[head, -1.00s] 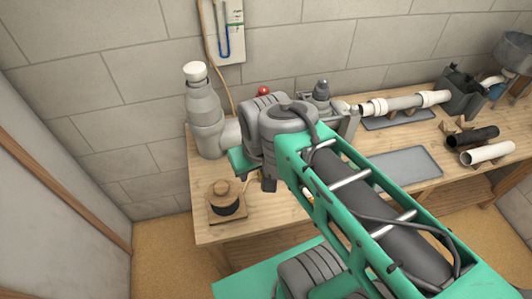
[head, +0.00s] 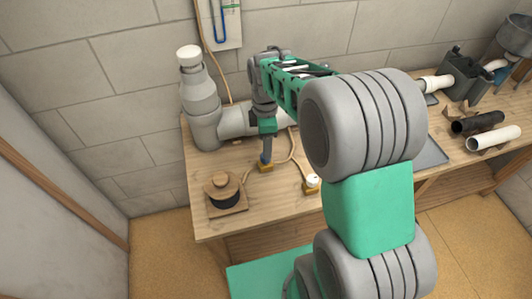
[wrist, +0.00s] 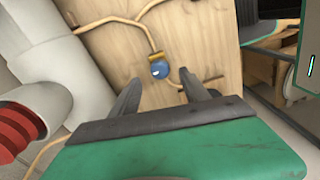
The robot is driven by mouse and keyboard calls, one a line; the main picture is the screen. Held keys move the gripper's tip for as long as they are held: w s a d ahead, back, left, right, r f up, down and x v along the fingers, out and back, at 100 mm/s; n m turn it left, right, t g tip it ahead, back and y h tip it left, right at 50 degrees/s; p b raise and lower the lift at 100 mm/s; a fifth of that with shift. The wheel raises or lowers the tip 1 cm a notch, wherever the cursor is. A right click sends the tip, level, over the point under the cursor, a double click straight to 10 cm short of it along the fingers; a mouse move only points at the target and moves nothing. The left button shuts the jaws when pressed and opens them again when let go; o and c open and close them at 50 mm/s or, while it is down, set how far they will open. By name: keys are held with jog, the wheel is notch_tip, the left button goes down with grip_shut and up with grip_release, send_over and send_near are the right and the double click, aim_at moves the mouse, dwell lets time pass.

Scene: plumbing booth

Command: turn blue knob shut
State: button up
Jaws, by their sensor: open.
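The blue knob (wrist: 159,70) sits on a brass fitting (wrist: 156,55) on a tan line over the wooden bench. In the wrist view it shows just beyond and between the tips of my gripper (wrist: 160,90), whose two dark fingers are spread apart and empty. In the head view my gripper (head: 267,148) points down over the bench, and a little of the blue knob (head: 264,160) shows at its lower end. I cannot tell whether they touch.
A large white-grey pipe (head: 203,105) stands at the back left of the bench. A white knob on a brass fitting (head: 312,182) is to the right. A black pipe (head: 478,122) and a white pipe (head: 494,139) lie farther right.

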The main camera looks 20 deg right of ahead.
notch_tip(320, 180, down, 5)
jog(key=shift+f, duration=0.1)
jog(key=shift+c, duration=0.2)
grip_shut()
dwell(0.4)
